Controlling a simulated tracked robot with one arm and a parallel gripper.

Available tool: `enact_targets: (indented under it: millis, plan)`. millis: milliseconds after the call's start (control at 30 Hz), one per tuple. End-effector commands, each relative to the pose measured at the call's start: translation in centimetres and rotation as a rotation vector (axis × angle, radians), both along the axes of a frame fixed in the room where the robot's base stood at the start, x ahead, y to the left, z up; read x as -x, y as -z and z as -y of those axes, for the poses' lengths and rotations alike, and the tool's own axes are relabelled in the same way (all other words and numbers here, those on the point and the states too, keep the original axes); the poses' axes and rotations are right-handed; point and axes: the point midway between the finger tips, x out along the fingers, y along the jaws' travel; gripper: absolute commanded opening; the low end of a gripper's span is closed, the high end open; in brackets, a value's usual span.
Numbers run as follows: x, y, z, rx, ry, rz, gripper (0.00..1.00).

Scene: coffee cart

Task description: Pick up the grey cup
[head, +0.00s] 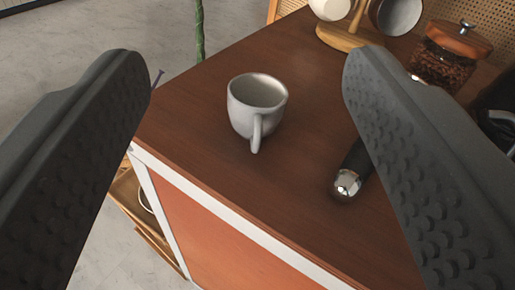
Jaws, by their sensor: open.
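The grey cup (250,110) stands upright on the brown wooden top of the cart (205,160), near its left corner. Its handle points toward me. My gripper (245,75) is open, with one dark studded finger at the left and one at the right of the picture. The cup shows between the two fingers, and neither finger appears to touch it.
A metal-tipped dark handle (347,184) lies right of the cup, partly behind my right finger. A jar of coffee beans (445,62) and a wooden stand (350,36) with hanging cups are at the back right. The cart's white front edge (230,225) is close.

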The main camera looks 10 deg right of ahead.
Motion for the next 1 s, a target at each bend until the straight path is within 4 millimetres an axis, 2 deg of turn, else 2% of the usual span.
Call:
enact_targets:
  millis: [33, 100, 200, 300, 400, 1000]
  plan:
    - [-0.2, 3.6, 0.2, 0.016, 0.001, 0.005, 0.61]
    - [-0.2, 6.5, 0.5, 0.038, 0.001, 0.019, 0.61]
    - [-0.1, 8.9, 0.9, 0.059, 0.000, 0.044, 0.61]
    - [0.0, 10.4, 1.1, 0.074, -0.001, 0.057, 0.61]
    - [0.0, 10.8, 1.2, 0.080, -0.004, 0.065, 0.61]
    - [-1.8, 10.5, 1.2, 0.075, -0.001, 0.063, 0.61]
